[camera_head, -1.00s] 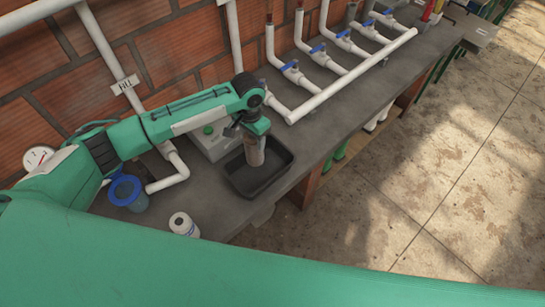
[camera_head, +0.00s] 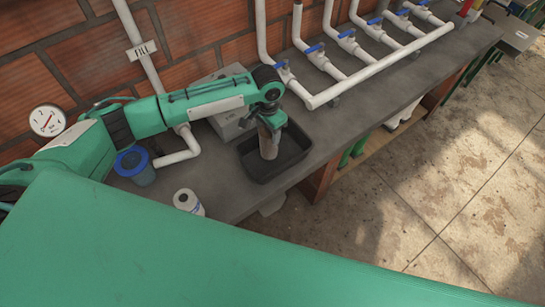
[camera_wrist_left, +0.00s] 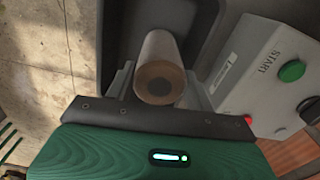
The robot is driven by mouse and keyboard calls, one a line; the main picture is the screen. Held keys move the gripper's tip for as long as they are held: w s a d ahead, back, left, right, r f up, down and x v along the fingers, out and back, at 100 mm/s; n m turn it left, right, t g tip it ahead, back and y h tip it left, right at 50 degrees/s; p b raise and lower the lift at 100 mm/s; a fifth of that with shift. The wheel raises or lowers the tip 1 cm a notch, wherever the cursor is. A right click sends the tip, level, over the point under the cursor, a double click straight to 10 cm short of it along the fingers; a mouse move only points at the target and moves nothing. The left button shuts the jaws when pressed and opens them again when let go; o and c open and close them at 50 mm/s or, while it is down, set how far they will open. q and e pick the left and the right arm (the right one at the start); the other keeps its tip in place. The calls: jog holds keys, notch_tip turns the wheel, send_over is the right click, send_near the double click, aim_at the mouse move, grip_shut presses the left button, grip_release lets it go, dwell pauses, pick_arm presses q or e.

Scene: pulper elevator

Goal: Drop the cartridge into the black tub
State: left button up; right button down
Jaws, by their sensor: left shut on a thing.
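The cartridge (camera_head: 267,144) is a brownish-grey cylinder, held upright over the black tub (camera_head: 298,158) in the head view. My left gripper (camera_head: 270,128) is shut on the cartridge near its upper end. In the left wrist view the cartridge (camera_wrist_left: 160,62) shows its round end with a dark centre, between the gripper's fingers (camera_wrist_left: 160,88). The tub's dark inside lies behind it. I cannot tell whether the cartridge's lower end touches the tub floor. My right gripper is not in view.
A grey control box (camera_wrist_left: 268,75) with a green START button stands beside the tub. A blue-rimmed cup (camera_head: 136,166) and a white cylinder (camera_head: 187,202) stand at the left on the grey bench (camera_head: 345,133). White pipes with blue valves (camera_head: 347,36) run along the wall.

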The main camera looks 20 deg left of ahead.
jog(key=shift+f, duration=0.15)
pick_arm(q)
jog(key=o, duration=1.3)
jog(key=shift+o, duration=0.7)
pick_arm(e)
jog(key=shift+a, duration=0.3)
pick_arm(q)
jog(key=shift+f, duration=0.1)
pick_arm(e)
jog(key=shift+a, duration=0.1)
pick_arm(q)
notch_tip(320, 180, up, 14)
jog(key=b, duration=0.3)
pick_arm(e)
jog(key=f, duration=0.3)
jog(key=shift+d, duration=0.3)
pick_arm(q)
jog(key=shift+f, duration=0.1)
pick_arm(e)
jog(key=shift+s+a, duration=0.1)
